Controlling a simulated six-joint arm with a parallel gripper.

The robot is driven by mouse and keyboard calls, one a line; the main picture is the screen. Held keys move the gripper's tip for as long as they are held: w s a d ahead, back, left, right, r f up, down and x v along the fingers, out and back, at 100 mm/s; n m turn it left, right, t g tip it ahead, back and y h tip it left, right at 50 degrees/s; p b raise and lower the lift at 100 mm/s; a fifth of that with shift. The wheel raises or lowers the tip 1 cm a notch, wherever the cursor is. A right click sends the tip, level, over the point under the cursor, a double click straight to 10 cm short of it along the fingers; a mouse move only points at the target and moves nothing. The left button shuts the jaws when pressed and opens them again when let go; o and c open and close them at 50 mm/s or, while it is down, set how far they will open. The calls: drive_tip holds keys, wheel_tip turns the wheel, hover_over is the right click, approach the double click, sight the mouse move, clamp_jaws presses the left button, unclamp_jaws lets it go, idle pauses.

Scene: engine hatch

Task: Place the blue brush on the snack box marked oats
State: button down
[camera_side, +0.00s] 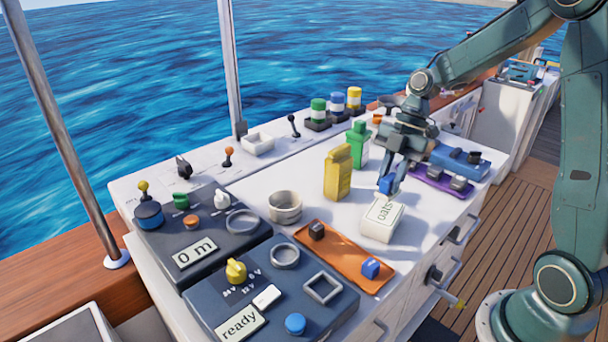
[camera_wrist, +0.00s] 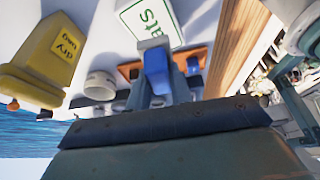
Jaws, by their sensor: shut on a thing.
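The snack box marked oats (camera_side: 378,228) is a white block with a green-framed label on top, standing on the white counter. It also shows at the top of the wrist view (camera_wrist: 133,17). My gripper (camera_side: 389,188) points down just behind and above the box and is shut on a small blue thing, which I take for the blue brush (camera_side: 385,184). In the wrist view the blue brush (camera_wrist: 157,70) sits between the fingers. Much of it is hidden, and I cannot tell whether it touches the box.
An orange tray (camera_side: 340,252) with a dark block and a blue block (camera_side: 370,268) lies in front of the box. A yellow container (camera_side: 338,174) and a green bottle (camera_side: 358,143) stand behind left. A purple tray (camera_side: 438,184) is at right. Control panels fill the left.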

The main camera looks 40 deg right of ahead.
sight(388, 194)
drive_tip(key=shift+f, duration=2.15)
drive_tip(key=shift+f, duration=0.15)
drive_tip(key=c, duration=1.3)
unclamp_jaws()
drive_tip(key=shift+o, duration=0.2)
drive_tip(key=v, duration=1.2)
